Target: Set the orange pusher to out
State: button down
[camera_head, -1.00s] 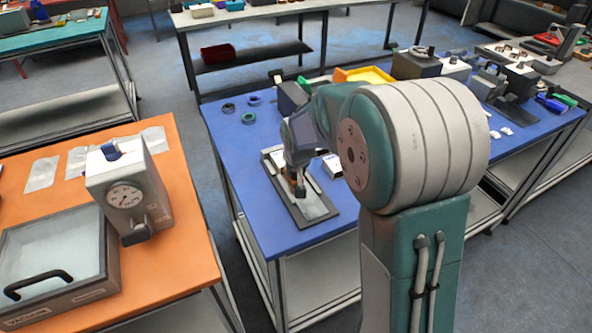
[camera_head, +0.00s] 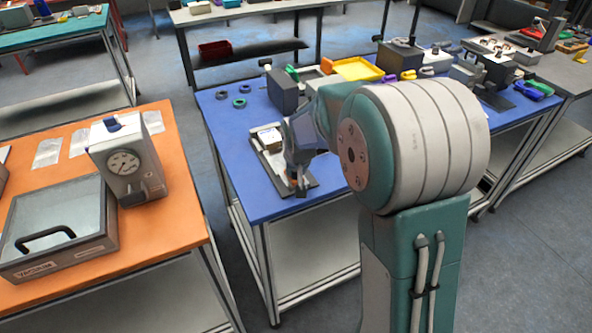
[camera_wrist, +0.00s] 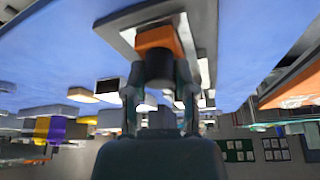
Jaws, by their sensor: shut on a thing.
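The orange pusher (camera_wrist: 158,38) shows in the wrist view as an orange block with a dark knob below it. My gripper (camera_wrist: 160,85) has its two fingers on either side of the dark knob, shut on it. In the head view my gripper (camera_head: 300,190) is low over the near end of a grey plate fixture (camera_head: 262,165) on the blue table. There the pusher is mostly hidden by the gripper. A small box with a white top (camera_head: 268,138) sits at the fixture's far end.
The blue table (camera_head: 235,180) also holds dark rings (camera_head: 239,103), a dark box (camera_head: 283,92) and a yellow tray (camera_head: 358,69) farther back. An orange table (camera_head: 180,215) with a dial device (camera_head: 125,165) stands to the left. The blue table's left front part is clear.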

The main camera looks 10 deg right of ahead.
jog(key=shift+s+f, duration=0.2)
jog(key=shift+f, duration=0.05)
jog(key=shift+c, duration=2.1)
grip_release()
jog(key=shift+r, duration=0.1)
jog(key=shift+r, duration=0.1)
jog(key=shift+r, duration=0.25)
jog(key=v, duration=1.1)
jog(key=shift+r, duration=0.15)
